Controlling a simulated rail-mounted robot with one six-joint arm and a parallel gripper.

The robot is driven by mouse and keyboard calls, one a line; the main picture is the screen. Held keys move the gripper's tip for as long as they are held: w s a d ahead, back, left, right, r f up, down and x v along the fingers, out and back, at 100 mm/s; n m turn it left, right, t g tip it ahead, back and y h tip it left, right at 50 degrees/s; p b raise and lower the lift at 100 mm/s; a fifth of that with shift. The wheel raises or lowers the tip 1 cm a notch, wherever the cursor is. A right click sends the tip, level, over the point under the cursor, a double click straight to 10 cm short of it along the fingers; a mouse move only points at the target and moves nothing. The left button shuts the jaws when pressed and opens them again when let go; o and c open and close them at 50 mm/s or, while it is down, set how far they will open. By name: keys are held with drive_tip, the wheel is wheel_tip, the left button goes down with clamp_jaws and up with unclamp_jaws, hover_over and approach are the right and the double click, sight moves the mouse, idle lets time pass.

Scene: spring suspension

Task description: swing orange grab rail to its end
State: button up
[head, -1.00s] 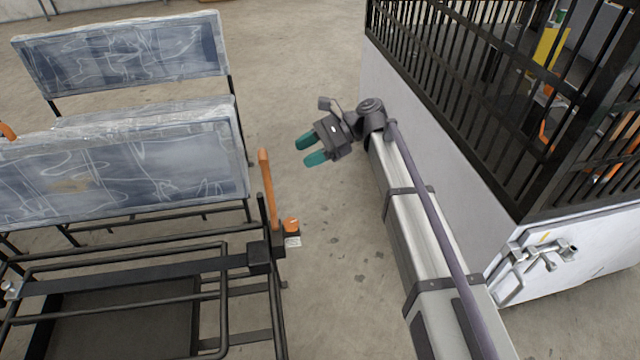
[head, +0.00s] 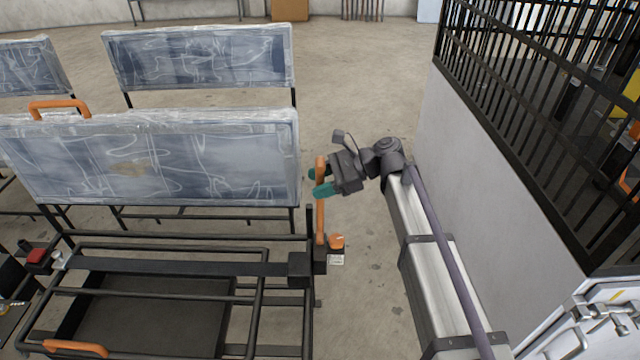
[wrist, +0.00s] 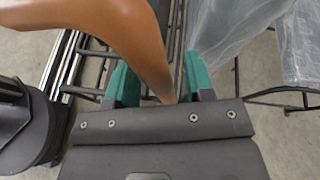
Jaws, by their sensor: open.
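The orange grab rail (head: 320,222) stands upright at the right end of the black seat frame (head: 180,268), beside the wrapped seat back. My gripper (head: 316,182) has reached it from the right, near its upper part, with its green fingers open. In the wrist view the orange rail (wrist: 135,35) passes large and close between the two green fingers (wrist: 162,88). The fingers stand on either side of it and are not closed on it. Whether either finger touches the rail cannot be told.
An orange knob (head: 336,241) with a label sits at the rail's foot. Wrapped seat backs (head: 160,160) stand to the left. A white wall with black bars (head: 500,165) is on the right. Another orange handle (head: 58,107) tops the seat at the left.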

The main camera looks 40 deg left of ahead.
clamp_jaws()
drive_tip(key=shift+s, duration=0.15)
idle(0.4)
